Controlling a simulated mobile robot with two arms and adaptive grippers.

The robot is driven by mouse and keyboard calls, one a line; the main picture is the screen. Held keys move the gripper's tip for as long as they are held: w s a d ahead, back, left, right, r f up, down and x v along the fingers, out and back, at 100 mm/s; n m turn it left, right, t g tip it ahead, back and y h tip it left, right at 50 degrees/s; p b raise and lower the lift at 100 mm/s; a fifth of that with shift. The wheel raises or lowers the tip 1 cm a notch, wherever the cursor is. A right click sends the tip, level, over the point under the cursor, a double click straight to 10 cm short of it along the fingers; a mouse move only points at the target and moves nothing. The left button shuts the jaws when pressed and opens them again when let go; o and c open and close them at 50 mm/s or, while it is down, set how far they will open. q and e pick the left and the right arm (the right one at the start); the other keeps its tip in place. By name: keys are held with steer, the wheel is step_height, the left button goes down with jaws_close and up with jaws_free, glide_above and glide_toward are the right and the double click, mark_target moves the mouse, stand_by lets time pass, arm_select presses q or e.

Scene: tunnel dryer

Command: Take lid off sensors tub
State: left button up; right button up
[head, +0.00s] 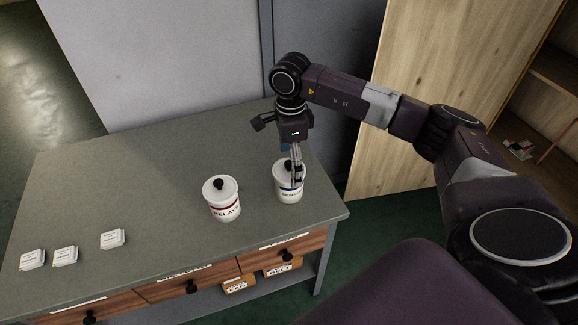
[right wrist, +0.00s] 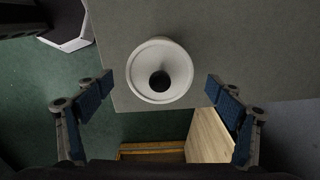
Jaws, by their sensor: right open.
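The sensors tub (head: 289,195) is white with a blue band and stands upright on the right part of the workbench. Its white lid (right wrist: 143,74) with a black knob (right wrist: 160,82) is on it, seen from above in the right wrist view. My right gripper (head: 297,180) is over the tub and hides part of the lid in the head view. In the right wrist view its fingers (right wrist: 158,88) are wide apart, one on each side of the lid, with nothing between them touching. My left gripper is not in view.
A relays tub (head: 223,208) with a red band and black-knobbed lid stands just left of the sensors tub. Several small white boxes (head: 66,256) lie at the bench's left. The workbench (head: 130,200) has drawers in front. A wooden panel (head: 425,80) stands behind at right.

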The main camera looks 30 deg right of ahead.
steer(key=shift+c, duration=0.6)
steer(key=c, duration=0.9)
steer(key=shift+c, duration=0.2)
steer(key=shift+r, duration=0.15)
